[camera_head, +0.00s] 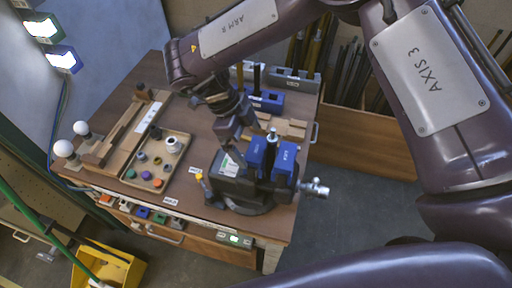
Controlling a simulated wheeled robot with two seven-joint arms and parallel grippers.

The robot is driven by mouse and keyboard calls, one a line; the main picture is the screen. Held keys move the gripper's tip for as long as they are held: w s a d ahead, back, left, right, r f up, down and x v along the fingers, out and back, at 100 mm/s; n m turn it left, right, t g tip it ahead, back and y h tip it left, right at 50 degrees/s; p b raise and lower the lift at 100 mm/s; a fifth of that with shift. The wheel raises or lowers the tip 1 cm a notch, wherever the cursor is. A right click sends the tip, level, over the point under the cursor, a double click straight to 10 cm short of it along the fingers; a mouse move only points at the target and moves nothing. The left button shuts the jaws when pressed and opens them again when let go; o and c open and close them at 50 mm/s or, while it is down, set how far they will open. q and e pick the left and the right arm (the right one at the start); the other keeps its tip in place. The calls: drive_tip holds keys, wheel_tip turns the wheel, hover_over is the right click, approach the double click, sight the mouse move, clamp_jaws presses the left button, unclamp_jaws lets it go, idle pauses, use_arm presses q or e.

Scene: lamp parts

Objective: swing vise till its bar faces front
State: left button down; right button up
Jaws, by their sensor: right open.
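The vise (246,186) stands on the front right part of the wooden workbench, with a dark body on a round base and blue jaws (284,160). Its silver bar end (316,188) sticks out to the right, over the bench's right edge. My right arm reaches over the bench from above. My right gripper (240,142) points down just behind and left of the blue jaws, open. Its fingertips are partly lost against the dark vise, so I cannot tell if they touch it. My left gripper is not in view.
A tray (181,158) with small coloured parts lies left of the vise, beside a wooden fixture (122,135). White bulbs (82,128) stand at the bench's left end. Blue bins (265,101) are behind. A yellow bucket (107,270) stands on the floor.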

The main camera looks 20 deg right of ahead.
sight(252, 148)
drive_tip(key=x, duration=0.2)
drive_tip(key=p+x, duration=0.1)
drive_tip(key=x, duration=0.2)
drive_tip(key=shift+s+p, duration=0.25)
drive_tip(key=shift+p, duration=0.05)
drive_tip(key=shift+d+f, duration=0.15)
drive_tip(key=shift+f, duration=0.35)
drive_tip(key=c, duration=1.2)
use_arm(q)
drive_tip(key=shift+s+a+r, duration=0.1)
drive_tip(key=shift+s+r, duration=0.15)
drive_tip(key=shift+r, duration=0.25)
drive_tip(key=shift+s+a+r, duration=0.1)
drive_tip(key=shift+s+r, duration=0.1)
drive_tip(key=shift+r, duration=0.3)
use_arm(e)
drive_tip(key=shift+s, duration=0.1)
